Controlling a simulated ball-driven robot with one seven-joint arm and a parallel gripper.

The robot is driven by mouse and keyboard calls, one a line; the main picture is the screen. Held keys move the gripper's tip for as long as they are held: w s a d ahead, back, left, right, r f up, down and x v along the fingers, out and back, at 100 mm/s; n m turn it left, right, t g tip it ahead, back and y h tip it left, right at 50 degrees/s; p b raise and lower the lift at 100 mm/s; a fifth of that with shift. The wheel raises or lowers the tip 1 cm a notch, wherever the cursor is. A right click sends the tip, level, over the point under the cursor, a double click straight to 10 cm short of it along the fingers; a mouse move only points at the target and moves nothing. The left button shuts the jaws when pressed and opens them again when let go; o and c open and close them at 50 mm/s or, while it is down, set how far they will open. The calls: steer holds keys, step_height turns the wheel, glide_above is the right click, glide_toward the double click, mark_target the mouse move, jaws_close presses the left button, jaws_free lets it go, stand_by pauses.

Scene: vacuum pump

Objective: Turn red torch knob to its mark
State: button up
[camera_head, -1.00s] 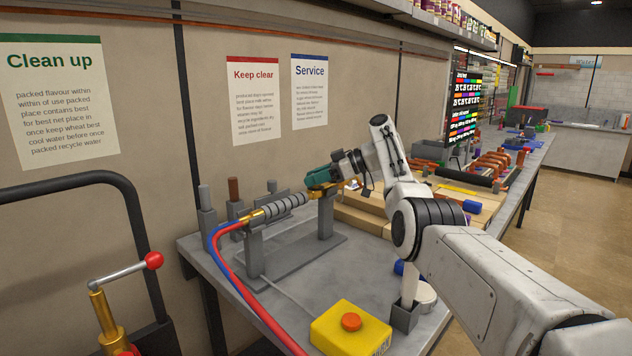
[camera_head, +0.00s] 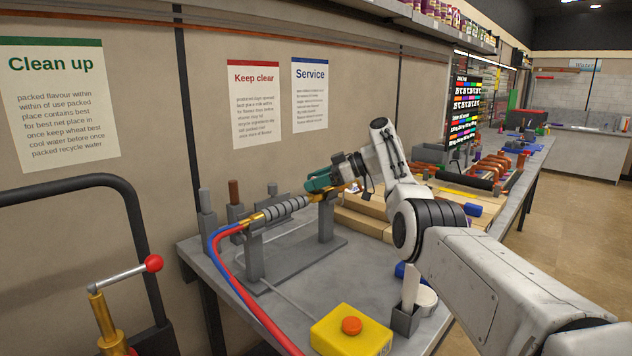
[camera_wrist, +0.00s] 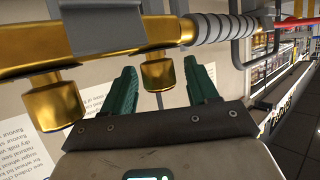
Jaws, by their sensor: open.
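The torch (camera_head: 288,206) rests level on a grey stand (camera_head: 326,222), with a ribbed grey grip, brass front and red and blue hoses. My gripper (camera_head: 320,183) is at its brass front end. In the wrist view, my open green fingers (camera_wrist: 163,70) stand on either side of one brass knob (camera_wrist: 158,74), with gaps visible. A second, larger brass knob (camera_wrist: 52,101) lies outside the fingers, to the left. Neither knob looks red, so I cannot tell which is the red one. No mark shows on either.
A yellow box with an orange button (camera_head: 351,326) stands at the bench's front. A red-balled lever (camera_head: 153,263) is at lower left. Wooden boards (camera_head: 362,212) lie behind my arm. The grey bench (camera_head: 300,280) is mostly clear between stand and yellow box.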

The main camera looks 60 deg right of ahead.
steer(key=v, duration=1)
steer(key=shift+s+d+b, duration=0.2)
steer(key=shift+s+b, duration=0.1)
steer(key=shift+b, duration=0.05)
